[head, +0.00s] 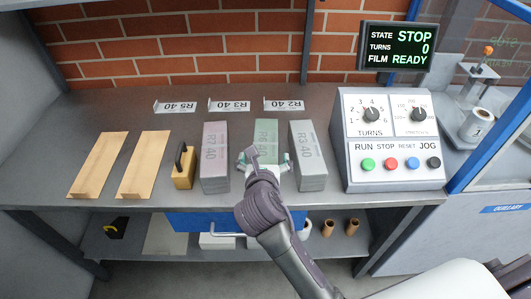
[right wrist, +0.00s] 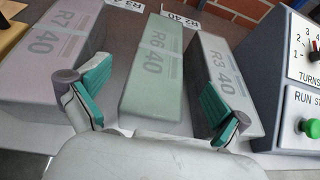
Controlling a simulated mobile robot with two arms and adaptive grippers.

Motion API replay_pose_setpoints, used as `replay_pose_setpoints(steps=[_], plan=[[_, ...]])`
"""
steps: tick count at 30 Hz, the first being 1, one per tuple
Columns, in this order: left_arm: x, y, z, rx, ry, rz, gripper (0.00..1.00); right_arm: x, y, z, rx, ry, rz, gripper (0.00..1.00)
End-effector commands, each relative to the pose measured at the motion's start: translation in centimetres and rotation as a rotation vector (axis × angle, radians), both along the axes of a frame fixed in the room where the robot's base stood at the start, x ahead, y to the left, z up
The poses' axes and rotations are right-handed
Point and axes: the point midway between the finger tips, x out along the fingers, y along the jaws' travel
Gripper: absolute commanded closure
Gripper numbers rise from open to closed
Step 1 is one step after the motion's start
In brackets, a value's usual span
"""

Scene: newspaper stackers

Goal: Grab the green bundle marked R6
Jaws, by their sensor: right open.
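The green bundle marked R6 40 (right wrist: 155,75) lies on the grey shelf between two other bundles. In the head view its far part (head: 266,132) shows, and its near end is hidden by my gripper. My right gripper (head: 264,160) is at the bundle's near end. In the right wrist view its two teal-padded fingers (right wrist: 160,92) are spread apart, one on each side of the green bundle, with nothing held. My left gripper is not in view.
A pinkish bundle marked R7 (head: 214,155) stands close on the left, and a grey bundle marked R3 (head: 308,155) close on the right. A control box (head: 390,140) with knobs and buttons stands further right. Wooden boards (head: 145,163) lie at left.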

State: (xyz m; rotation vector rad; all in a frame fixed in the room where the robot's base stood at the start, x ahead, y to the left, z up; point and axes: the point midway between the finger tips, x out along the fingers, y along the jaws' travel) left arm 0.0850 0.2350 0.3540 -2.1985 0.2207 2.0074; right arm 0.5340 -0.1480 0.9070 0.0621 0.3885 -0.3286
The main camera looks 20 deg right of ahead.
Motion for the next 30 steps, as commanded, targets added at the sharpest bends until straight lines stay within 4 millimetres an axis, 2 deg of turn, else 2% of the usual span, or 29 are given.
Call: replay_pose_setpoints(steps=[3,8,18,26,30], plan=[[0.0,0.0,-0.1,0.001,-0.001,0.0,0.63,1.3,-0.4,-0.6,0.001,0.0,0.0,0.0],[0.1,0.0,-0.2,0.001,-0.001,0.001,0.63,2.1,-0.7,-0.9,0.003,0.001,-0.001,0.0],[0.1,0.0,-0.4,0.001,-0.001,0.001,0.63,6.0,-2.2,-2.6,0.003,0.001,0.0,0.0],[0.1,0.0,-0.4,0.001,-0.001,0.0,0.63,6.2,-2.3,-2.7,0.003,0.001,0.001,0.0],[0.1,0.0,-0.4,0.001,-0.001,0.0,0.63,6.2,-2.3,-2.7,0.003,0.001,0.0,0.22]])
